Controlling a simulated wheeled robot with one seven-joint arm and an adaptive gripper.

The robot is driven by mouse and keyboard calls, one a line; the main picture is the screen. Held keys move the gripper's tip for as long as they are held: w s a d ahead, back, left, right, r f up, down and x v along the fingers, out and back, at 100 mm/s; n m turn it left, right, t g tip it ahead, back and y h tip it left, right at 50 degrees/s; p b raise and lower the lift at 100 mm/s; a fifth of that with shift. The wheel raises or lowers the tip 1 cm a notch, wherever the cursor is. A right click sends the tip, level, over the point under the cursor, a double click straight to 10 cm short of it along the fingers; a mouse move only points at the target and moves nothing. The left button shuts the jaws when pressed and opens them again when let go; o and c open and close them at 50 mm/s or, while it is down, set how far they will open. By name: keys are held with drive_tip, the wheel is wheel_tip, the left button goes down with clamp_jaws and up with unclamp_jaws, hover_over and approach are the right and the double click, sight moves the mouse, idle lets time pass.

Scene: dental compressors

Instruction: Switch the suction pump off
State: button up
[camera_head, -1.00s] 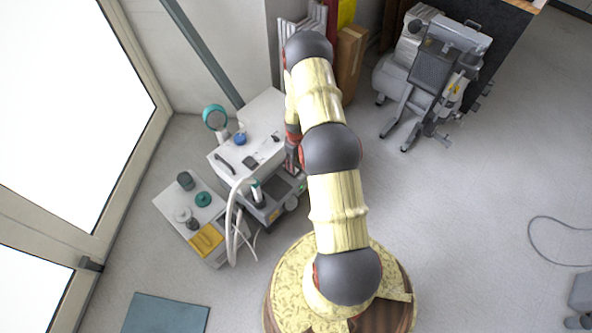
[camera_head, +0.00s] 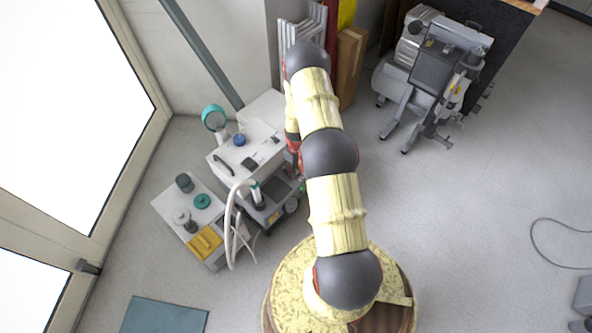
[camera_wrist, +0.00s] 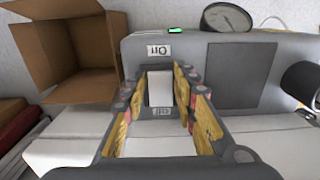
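The suction pump (camera_wrist: 240,75) is a grey unit with a round gauge on top, seen close up in the wrist view. Its front has a white rocker switch (camera_wrist: 160,88) between two upside-down labels, "On" (camera_wrist: 159,50) above and "Off" (camera_wrist: 163,110) below. A small green light (camera_wrist: 175,30) glows on its top edge. My gripper (camera_wrist: 160,97) is open, its yellow-padded fingers on either side of the switch. I cannot tell whether they touch the panel.
An open cardboard box (camera_wrist: 70,50) is left of the pump in the wrist view. A white cabinet (camera_head: 240,155) and a low white unit (camera_head: 180,220) with jars stand left of my arm.

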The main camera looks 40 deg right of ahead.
drive_tip(key=c, duration=0.6)
clamp_jaws()
